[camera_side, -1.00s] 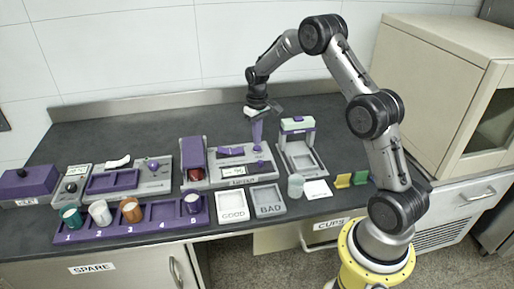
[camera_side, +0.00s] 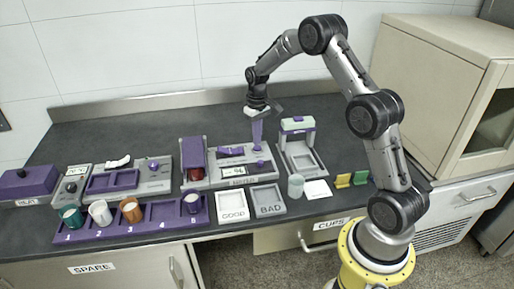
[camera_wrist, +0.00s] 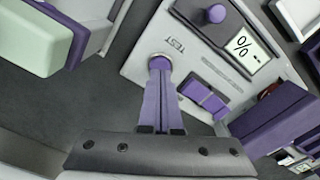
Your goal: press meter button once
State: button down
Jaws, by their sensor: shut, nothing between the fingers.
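The meter (camera_side: 237,172) is a grey panel in the middle of the bench. Its small display (camera_wrist: 239,47) shows a % sign and a short dark mark in the wrist view. A round button with a pale ring (camera_wrist: 160,58) sits beside the word TEST. My gripper (camera_wrist: 160,66) is shut and empty, its purple fingers pointing down. The fingertips cover most of the button, and I cannot tell whether they press it. In the side view my gripper (camera_side: 257,143) stands at the meter's back right corner. A purple knob (camera_wrist: 216,13) is on the same panel.
A grey and green press-like stand (camera_side: 298,130) is close on the right of my gripper. A purple block (camera_side: 193,152) stands to the left. GOOD (camera_side: 233,214) and BAD (camera_side: 269,211) trays and a cup rack (camera_side: 130,230) lie in front. The bench behind is clear.

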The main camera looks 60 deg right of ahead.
aim_at(257, 147)
jog(key=shift+f, duration=1)
dwell(1.2)
jog(key=shift+r, duration=0.1)
notch_tip(257, 147, up, 7)
jog(key=shift+r, duration=0.2)
dwell(1.1)
jog(key=shift+r, duration=0.8)
dwell(3.3)
